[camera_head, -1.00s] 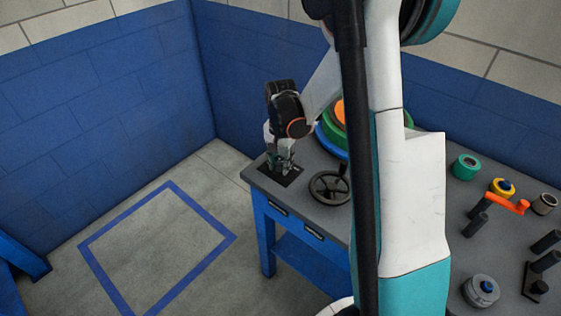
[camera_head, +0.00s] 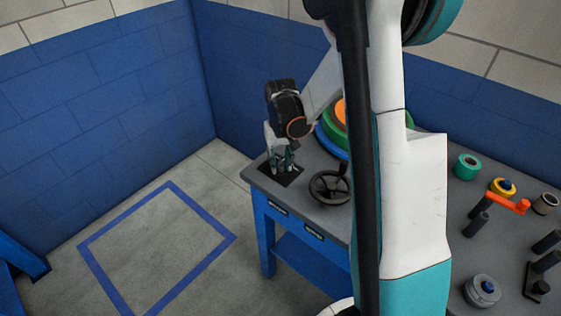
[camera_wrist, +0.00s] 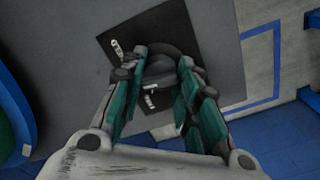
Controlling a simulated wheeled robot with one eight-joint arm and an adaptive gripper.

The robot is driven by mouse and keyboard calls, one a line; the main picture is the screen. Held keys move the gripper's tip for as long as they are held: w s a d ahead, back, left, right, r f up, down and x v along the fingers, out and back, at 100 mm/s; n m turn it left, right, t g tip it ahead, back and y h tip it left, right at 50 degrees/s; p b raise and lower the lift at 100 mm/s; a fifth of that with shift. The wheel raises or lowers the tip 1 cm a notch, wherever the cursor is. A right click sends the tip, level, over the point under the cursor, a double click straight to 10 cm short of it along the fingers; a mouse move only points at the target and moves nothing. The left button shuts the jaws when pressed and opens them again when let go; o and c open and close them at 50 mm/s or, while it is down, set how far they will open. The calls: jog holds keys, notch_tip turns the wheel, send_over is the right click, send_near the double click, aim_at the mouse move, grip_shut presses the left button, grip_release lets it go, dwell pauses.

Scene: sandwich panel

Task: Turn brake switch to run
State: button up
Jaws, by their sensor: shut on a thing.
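The brake switch (camera_wrist: 156,66) is a dark round knob on a black plate (camera_wrist: 112,27) with small white markings, seen in the wrist view. My gripper (camera_wrist: 160,78) has its two teal-padded fingers on either side of the knob and is shut on it. In the head view my gripper (camera_head: 281,163) points down at the black plate (camera_head: 292,178) at the left corner of the grey table; the knob is hidden there. The markings are too small to read.
A black handwheel (camera_head: 330,187) stands right of the plate on the grey table (camera_head: 312,199). Green, blue and orange discs (camera_head: 332,138) lie behind. An orange-handled crank (camera_head: 508,202) and several knobs and posts are at the right. Floor left of the table is clear.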

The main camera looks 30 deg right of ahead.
aim_at(280, 161)
jog(key=shift+n, duration=0.8)
jog(key=o, duration=1.1)
jog(key=shift+r, duration=0.1)
notch_tip(280, 161, up, 12)
jog(key=shift+f, duration=0.1)
